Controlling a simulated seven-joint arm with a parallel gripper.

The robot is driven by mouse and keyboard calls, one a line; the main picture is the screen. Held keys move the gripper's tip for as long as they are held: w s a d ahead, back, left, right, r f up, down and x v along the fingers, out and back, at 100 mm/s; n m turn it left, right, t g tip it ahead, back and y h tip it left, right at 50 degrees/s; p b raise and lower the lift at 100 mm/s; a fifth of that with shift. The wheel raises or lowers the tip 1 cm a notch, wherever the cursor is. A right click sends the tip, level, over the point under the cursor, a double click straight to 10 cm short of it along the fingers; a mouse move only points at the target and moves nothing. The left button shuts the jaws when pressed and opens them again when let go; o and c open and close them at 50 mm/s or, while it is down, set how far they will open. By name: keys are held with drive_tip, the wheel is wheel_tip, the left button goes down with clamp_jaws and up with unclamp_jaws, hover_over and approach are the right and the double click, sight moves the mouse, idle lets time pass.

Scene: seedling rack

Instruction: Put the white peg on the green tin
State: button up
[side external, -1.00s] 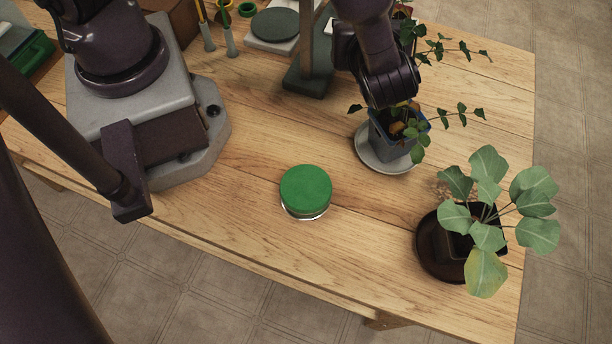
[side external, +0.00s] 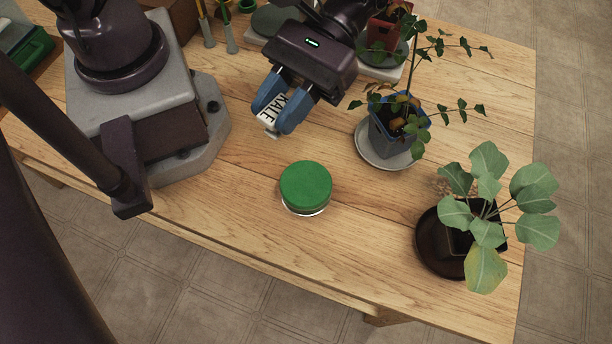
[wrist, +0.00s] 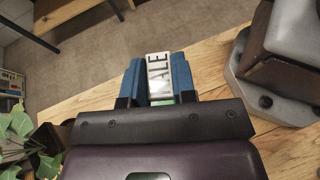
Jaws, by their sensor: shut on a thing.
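The white peg (side external: 272,108), a flat label with dark letters that read KALE, is between the blue fingers of my gripper (side external: 274,116). My gripper is shut on it and holds it above the table. In the wrist view the peg (wrist: 159,72) stands out between the fingers, its lettering facing the camera. The green tin (side external: 306,186) has a round green lid and sits on the bare wood, below and to the right of my gripper in the side view. A gap shows between peg and tin. In the wrist view a small green patch shows at the peg's base.
A potted trailing plant (side external: 412,122) on a grey saucer (side external: 369,153) stands right of my gripper. A broad-leaved plant (side external: 487,235) in a dark pot is at the far right. Slim grey holders (side external: 229,38) stand at the back. The wood around the tin is clear.

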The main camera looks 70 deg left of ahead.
drive_tip(key=w+d+r+n+t+h, duration=0.2)
drive_tip(key=d+n+t+h, duration=0.1)
hover_over(309, 178)
wheel_tip(309, 178, down, 5)
drive_tip(key=shift+g, duration=0.3)
drive_tip(key=shift+s+d+f, duration=0.1)
drive_tip(key=shift+s+f, duration=0.05)
drive_tip(key=shift+f, duration=2.1)
drive_tip(key=shift+s+d+f, duration=0.1)
drive_tip(key=shift+f, duration=2.15)
drive_tip(key=shift+f, duration=0.15)
drive_tip(key=o, duration=0.9)
drive_tip(key=shift+w+a+r, duration=0.2)
drive_tip(key=shift+w+r, duration=0.05)
drive_tip(key=shift+r, duration=0.05)
drive_tip(key=v, duration=0.7)
